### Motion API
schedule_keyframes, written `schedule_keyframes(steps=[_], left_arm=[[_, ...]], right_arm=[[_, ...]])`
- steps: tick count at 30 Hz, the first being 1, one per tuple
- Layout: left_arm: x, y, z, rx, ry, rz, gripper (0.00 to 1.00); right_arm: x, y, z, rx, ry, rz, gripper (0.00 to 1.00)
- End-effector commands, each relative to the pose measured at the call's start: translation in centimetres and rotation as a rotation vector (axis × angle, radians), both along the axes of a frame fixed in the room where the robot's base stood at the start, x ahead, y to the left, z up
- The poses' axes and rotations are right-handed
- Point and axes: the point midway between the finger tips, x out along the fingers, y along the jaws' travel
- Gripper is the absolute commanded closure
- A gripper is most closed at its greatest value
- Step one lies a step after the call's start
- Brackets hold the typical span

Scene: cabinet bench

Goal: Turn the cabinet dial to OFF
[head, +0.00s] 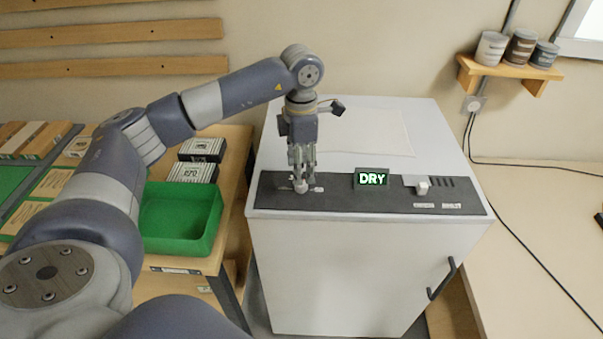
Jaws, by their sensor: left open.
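The white cabinet (350,265) stands in the middle, with a dark control panel (335,201) along its top front edge. A small display (372,179) on the panel reads DRY in green. The dial (301,187) is a light knob at the panel's left end, partly hidden by my gripper. My left gripper (301,178) points straight down over the dial, its open fingers at or around the knob; I cannot tell whether they touch it. A white switch (422,187) sits at the panel's right. My right gripper is not in view.
A green bin (182,245) and dark labelled boxes (201,149) are on the wooden bench to the left. A shelf (508,76) with several cans hangs at the upper right. A black cable runs down the right side. The cabinet top behind the panel is mostly clear.

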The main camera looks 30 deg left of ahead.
Motion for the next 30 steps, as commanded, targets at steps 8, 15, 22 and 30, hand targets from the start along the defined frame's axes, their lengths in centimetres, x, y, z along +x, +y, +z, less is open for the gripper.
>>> schedule_keyframes(steps=[8, 15, 22, 30], left_arm=[[0.0, 0.0, -3.7, -0.001, 0.002, 0.001, 0.54], [0.0, 0.0, -4.5, -0.001, -0.001, 0.0, 0.54], [0.0, -0.1, -4.5, -0.002, -0.001, 0.0, 0.74], [0.0, -0.1, -4.5, -0.001, -0.001, 0.001, 0.99]], right_arm=[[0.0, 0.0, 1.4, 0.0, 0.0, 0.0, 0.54], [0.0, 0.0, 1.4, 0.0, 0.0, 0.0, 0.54], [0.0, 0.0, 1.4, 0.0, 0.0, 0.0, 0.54], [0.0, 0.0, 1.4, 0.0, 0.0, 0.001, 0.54]])
